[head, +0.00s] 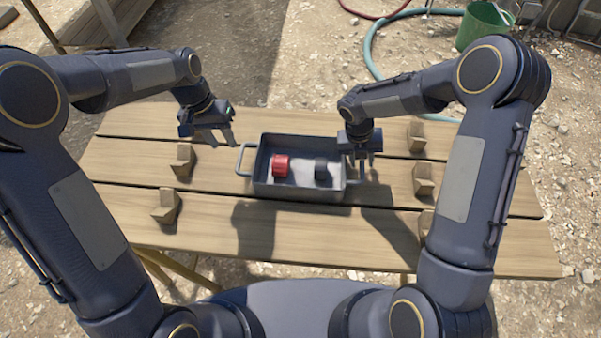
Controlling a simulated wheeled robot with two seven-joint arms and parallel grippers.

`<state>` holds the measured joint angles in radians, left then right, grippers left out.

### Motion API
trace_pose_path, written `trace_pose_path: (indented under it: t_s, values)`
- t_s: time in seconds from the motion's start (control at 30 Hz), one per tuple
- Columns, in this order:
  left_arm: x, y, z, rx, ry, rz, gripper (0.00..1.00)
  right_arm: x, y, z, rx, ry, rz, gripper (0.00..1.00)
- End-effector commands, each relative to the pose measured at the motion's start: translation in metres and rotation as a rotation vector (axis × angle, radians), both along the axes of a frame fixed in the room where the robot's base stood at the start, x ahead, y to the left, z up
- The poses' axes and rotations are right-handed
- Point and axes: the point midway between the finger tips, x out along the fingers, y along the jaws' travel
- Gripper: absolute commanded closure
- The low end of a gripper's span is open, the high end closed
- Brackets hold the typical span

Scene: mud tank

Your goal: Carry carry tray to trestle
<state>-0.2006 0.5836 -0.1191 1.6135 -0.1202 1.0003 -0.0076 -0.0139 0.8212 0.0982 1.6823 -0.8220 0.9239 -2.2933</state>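The carry tray (300,191) is a grey, open box with a loop handle at each short end. It is at the middle of the plank-topped trestle (320,248) and appears to rest on it. A red cylinder-like item (281,166) and a dark item (321,168) lie inside. My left gripper (217,138) is open and empty, above and behind the left handle (243,160), apart from it. My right gripper (363,164) is at the tray's right end, fingers pointing down by the right handle (352,182). Whether its fingers touch or grip the handle is unclear.
Wooden blocks stand on the planks left of the tray (183,161) (165,206) and right of it (417,136) (424,179). Gravel ground lies behind, with a teal hose (372,50) and a green bucket (484,24) at the back right.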

Motion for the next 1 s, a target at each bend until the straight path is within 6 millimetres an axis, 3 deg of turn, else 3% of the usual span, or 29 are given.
trace_pose_path:
  t_s: [0.17, 0.4, 0.6, 0.77, 1.0]
  values:
    - [0.000, 0.000, 0.002, 0.000, 0.001, 0.000, 0.67, 0.002, 0.004, 0.021, 0.002, -0.005, 0.000, 0.67]
    - [0.000, 0.000, 0.002, 0.000, 0.001, 0.000, 0.67, 0.004, 0.015, 0.071, 0.001, -0.006, 0.000, 0.67]
    - [0.000, 0.000, 0.001, 0.000, 0.001, 0.000, 0.67, 0.004, 0.022, 0.103, 0.000, -0.004, 0.001, 0.67]
    - [0.000, 0.000, 0.001, 0.000, 0.001, 0.000, 0.67, 0.004, 0.024, 0.115, 0.001, -0.001, 0.000, 0.67]
    - [0.000, 0.000, 0.001, 0.000, 0.001, 0.000, 0.67, 0.004, 0.025, 0.117, 0.001, -0.001, 0.000, 0.67]
